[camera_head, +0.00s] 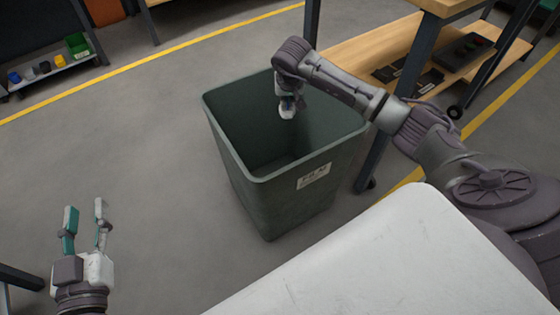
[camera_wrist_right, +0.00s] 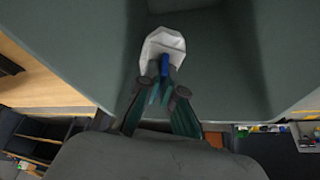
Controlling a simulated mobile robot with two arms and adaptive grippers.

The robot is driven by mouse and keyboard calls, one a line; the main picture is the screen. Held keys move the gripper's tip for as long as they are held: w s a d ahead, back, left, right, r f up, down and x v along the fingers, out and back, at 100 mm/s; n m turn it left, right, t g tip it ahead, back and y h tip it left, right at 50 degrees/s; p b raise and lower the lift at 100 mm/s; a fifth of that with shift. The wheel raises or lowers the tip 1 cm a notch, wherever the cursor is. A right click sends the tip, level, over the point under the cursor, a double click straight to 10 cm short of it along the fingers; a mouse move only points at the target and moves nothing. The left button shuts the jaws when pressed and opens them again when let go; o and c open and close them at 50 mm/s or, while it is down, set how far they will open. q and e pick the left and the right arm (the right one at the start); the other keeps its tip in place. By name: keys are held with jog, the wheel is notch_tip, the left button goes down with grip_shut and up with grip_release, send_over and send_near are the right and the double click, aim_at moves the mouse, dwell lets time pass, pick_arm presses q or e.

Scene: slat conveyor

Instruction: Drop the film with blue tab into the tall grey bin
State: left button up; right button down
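The tall grey bin (camera_head: 262,185) stands on the floor in the middle of the head view, open at the top, with a white label on its front. My right gripper (camera_head: 288,100) hangs over the bin's opening, pointing down. In the right wrist view its fingers (camera_wrist_right: 164,88) are closed on the film (camera_wrist_right: 163,45), a crumpled white piece, at its blue tab (camera_wrist_right: 164,66). The film also shows in the head view (camera_head: 287,111), small, against the bin's inside. My left gripper (camera_head: 85,218) is open and empty at the lower left, well away from the bin.
A wooden workbench shelf (camera_head: 375,50) with a dark control box (camera_head: 466,50) stands to the right of the bin. A low shelf with small coloured containers (camera_head: 45,68) is at the far left. Grey floor (camera_head: 150,150) is clear left of the bin.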

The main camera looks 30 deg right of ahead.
pick_arm(q)
jog(key=shift+d+r+t+h, duration=0.1)
jog(key=shift+r+t+h, duration=0.25)
jog(key=shift+r, duration=0.35)
pick_arm(e)
jog(key=shift+f, duration=0.2)
jog(key=c, duration=1.2)
grip_release()
jog(key=shift+c, duration=0.2)
jog(key=v, duration=1.2)
pick_arm(q)
jog(key=shift+f, duration=0.1)
pick_arm(e)
jog(key=shift+s+f, duration=0.1)
